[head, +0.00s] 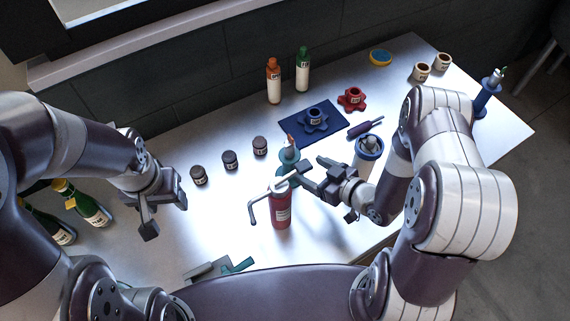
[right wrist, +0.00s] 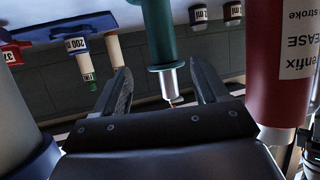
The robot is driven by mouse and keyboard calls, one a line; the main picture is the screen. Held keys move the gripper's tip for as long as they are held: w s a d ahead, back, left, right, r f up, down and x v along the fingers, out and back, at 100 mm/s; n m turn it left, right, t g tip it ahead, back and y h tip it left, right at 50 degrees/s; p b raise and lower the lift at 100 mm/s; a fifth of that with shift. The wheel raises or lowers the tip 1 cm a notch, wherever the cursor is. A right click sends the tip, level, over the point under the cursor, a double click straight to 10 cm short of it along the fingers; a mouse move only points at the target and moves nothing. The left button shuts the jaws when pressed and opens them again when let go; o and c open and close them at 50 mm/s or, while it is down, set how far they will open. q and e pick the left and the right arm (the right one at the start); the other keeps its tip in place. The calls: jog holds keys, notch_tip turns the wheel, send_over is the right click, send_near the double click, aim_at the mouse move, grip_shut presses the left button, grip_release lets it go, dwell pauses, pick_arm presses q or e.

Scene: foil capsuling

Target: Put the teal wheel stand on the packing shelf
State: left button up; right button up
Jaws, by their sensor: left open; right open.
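A teal upright stand (head: 288,160) with a round body and a metal tip is on the table, beyond the red bottle. In the right wrist view the teal stand (right wrist: 153,30) appears upside down, its silver tip between the fingers. My right gripper (head: 300,181) is open beside it; contact cannot be told. The right fingers also show in the wrist view (right wrist: 165,95). My left gripper (head: 166,216) is open and empty over the table's left part. I cannot tell which surface is the packing shelf.
A red bottle (head: 281,210) with a bent tube stands close to my right gripper. A blue-rimmed cup (head: 367,158) is right of it. A blue wheel (head: 316,119) sits on a dark blue mat (head: 290,128), near a red wheel (head: 352,98). Small dark jars (head: 230,160) stand left.

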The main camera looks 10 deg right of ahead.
aim_at(290, 161)
jog(key=p+x, duration=0.1)
jog(key=x, duration=0.7)
jog(key=shift+a+f, duration=0.2)
jog(key=shift+a, duration=0.1)
jog(key=shift+w+f, duration=0.15)
jog(key=shift+w, duration=0.15)
jog(key=shift+a, duration=0.25)
jog(key=shift+d, duration=0.1)
grip_shut()
